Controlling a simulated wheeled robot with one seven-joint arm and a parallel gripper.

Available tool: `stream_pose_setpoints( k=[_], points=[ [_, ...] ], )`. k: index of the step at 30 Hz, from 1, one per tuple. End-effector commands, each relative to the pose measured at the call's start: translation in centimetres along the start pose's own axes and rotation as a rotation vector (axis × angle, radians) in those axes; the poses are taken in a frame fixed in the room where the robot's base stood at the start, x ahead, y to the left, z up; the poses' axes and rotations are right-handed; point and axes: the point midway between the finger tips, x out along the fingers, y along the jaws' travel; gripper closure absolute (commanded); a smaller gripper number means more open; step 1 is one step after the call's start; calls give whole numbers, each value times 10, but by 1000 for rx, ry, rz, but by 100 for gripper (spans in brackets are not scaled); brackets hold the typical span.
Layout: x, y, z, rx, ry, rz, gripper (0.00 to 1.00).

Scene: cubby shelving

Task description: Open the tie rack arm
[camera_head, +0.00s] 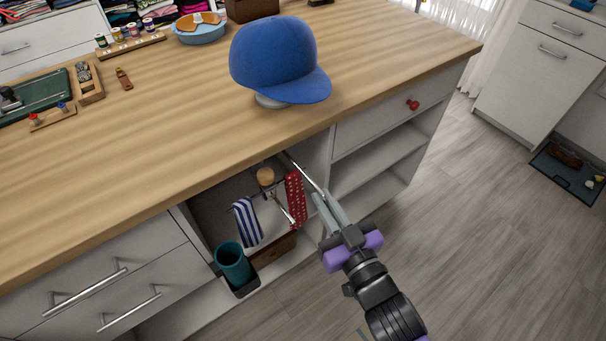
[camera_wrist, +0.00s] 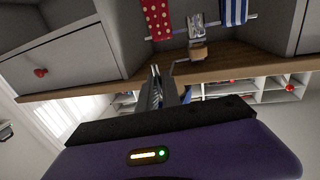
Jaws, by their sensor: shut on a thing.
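The tie rack (camera_head: 272,190) is in the open middle bay under the counter, with metal rods and a pale wooden knob (camera_head: 265,176). A blue-and-white striped tie (camera_head: 247,222) and a red dotted tie (camera_head: 295,198) hang from it. Both also show at the top of the wrist view, the red tie (camera_wrist: 158,18) and the striped tie (camera_wrist: 233,12). The exact grip is too small to see.
A blue cap (camera_head: 278,60) stands on the wooden counter (camera_head: 180,130) above. A teal cup (camera_head: 233,263) is at the bay's lower left. Right of the bay are a drawer with a red knob (camera_head: 413,104) and open shelves.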

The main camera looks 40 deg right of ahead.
Motion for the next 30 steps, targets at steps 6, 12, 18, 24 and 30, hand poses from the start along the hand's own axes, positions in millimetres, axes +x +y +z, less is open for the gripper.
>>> stream_pose_setpoints(
  k=[6,12,18,24,30],
  points=[
    [-51,10,1,1,-4,0,100],
    [-76,15,0,1,0,0,100],
    [-86,17,0,2,1,0,100],
    [-87,17,0,1,2,0,100],
    [-87,17,0,1,2,0,82]
  ],
)
